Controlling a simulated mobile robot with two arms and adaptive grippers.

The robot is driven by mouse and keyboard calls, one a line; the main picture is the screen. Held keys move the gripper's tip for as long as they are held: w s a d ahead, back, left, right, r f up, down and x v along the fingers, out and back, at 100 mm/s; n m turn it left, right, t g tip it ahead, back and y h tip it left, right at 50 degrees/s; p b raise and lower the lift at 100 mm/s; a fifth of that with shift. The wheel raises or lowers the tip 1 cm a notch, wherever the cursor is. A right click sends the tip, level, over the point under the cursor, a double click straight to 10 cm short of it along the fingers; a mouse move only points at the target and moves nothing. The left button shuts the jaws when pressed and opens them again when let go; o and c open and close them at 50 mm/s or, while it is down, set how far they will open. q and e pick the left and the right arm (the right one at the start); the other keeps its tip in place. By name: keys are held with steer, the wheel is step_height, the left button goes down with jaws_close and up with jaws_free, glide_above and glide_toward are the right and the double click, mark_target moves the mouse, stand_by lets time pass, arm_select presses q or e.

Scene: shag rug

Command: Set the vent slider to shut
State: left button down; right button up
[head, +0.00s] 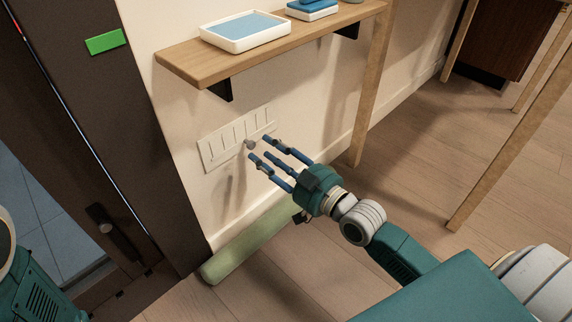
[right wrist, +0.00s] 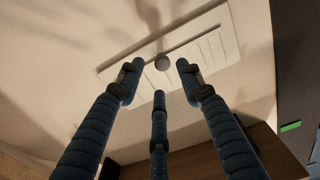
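The vent (head: 213,151) is a white slotted panel low on the wall, under the shelf. Its slider knob (head: 250,143) is a small grey round piece near the panel's lower edge, right of the middle in the head view. My right gripper (head: 261,149) points at the vent with its fingers spread and empty. In the right wrist view the knob (right wrist: 162,63) shows in the gap between the fingertips, seemingly just beyond them. Whether any finger touches it I cannot tell. The vent panel also shows there (right wrist: 212,45). My left gripper is out of view.
A wooden shelf (head: 178,64) with a white and blue tray (head: 243,44) juts out above the vent. A rolled green rug (head: 235,257) lies at the wall's foot below. A dark door frame (head: 120,120) stands left. Floor to the right is partly clear.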

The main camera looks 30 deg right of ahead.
steer(key=v, duration=0.7)
steer(key=shift+s+d, duration=0.15)
steer(key=shift+s, duration=0.2)
steer(key=shift+r, duration=0.1)
